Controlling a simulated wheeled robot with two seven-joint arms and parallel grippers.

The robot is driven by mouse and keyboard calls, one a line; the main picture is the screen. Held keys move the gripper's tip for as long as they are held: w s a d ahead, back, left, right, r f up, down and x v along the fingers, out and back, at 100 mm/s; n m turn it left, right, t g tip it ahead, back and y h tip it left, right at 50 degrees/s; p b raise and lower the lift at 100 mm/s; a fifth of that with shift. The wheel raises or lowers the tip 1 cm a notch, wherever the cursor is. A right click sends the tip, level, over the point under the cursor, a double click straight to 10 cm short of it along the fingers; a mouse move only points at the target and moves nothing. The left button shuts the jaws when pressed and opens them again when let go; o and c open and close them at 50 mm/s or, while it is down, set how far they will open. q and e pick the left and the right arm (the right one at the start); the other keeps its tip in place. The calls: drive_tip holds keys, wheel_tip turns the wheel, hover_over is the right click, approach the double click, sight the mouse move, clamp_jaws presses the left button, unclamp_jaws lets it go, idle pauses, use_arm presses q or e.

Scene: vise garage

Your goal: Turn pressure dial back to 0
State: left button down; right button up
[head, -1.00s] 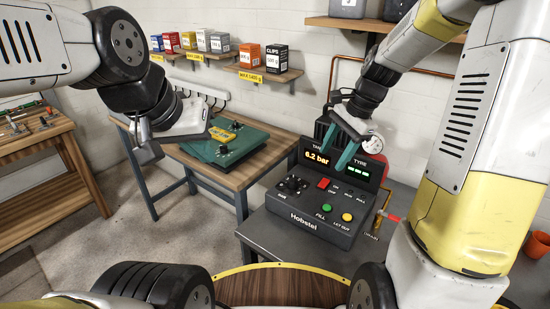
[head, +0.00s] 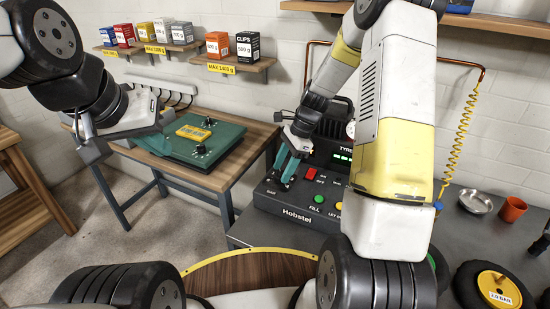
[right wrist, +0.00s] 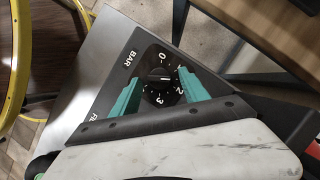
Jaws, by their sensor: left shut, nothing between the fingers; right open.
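The pressure dial is a black knob (right wrist: 158,80) in the right wrist view, beside a printed BAR label. Its scale shows 0, 2 and 3; other marks are hidden by my fingers. My right gripper (right wrist: 153,90) is open, with its two teal fingers on either side of the knob. I cannot tell whether they touch it. In the head view the right gripper (head: 285,168) is over the left end of the black Hobstel control box (head: 310,215). The pointer's exact setting is unclear.
The box has a red switch (head: 309,173), a green button (head: 319,198) and a yellow button (head: 338,206). My right arm hides part of its display. A wheel (head: 497,289) and orange cup (head: 513,209) are at the right.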

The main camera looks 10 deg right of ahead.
drive_tip(key=shift+a+f, duration=0.25)
drive_tip(key=shift+f, duration=0.35)
clamp_jaws()
